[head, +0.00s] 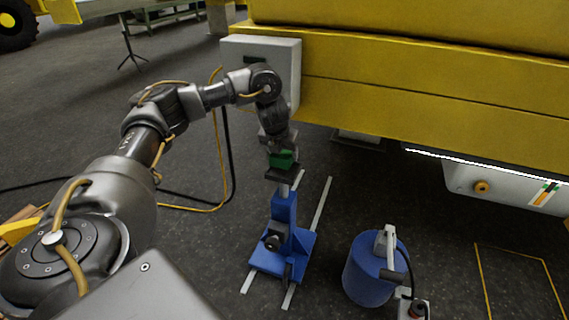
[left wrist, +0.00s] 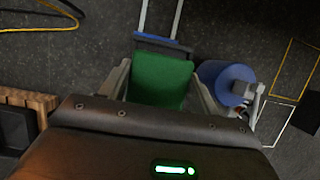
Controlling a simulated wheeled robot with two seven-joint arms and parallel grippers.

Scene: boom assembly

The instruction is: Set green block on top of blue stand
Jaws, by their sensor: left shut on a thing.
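The green block (head: 282,159) is between the fingers of my left gripper (head: 280,150) in the head view. In the left wrist view the green block (left wrist: 160,80) fills the space between the two fingers (left wrist: 160,86). The blue stand (head: 284,238) stands upright on the floor, with a dark plate (head: 282,174) on its post. The block is right at the plate. I cannot tell whether it rests on it or hovers just above. In the left wrist view the plate's edge (left wrist: 162,41) shows just beyond the block. My right gripper is not in view.
A blue canister (head: 368,272) with a grey handle stands on the floor right of the stand. A large yellow boom (head: 420,85) and a grey box (head: 290,62) are behind. Light floor strips run beside the stand. Cables lie on the floor at left.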

